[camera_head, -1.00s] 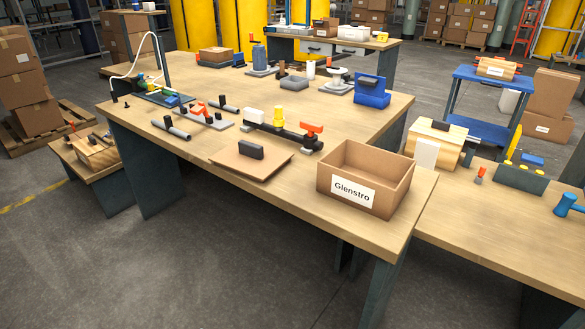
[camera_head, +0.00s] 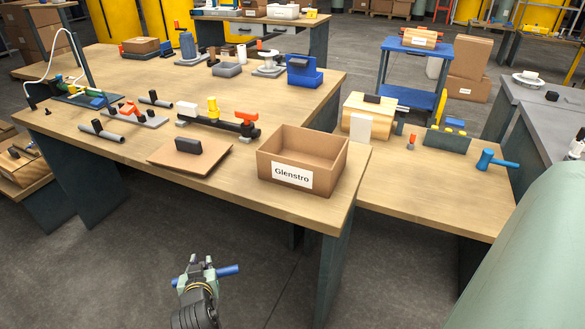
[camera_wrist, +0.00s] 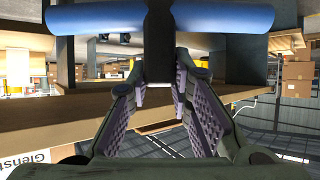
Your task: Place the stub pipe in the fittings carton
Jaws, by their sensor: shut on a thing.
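The stub pipe is a blue tube (camera_head: 227,271) with a black grip block (camera_wrist: 159,45) at its middle. My gripper (camera_head: 203,266) is shut on that block, and the pipe lies crosswise beyond the fingertips in the wrist view (camera_wrist: 220,18). My gripper is in front of the table's near edge, below and to the left of the carton in the head view. The fittings carton, an open brown box labelled Glenstro (camera_head: 333,178), stands at the table's near right corner. The inside that shows looks empty; part of its floor is hidden by the front wall.
A brown board with a black block (camera_head: 190,158) lies left of the carton. Behind them are a dark bar with a red handle (camera_head: 243,128) and grey pipes (camera_head: 101,132). A lower side table (camera_head: 430,195) holds a wooden box and a blue mallet (camera_head: 495,160).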

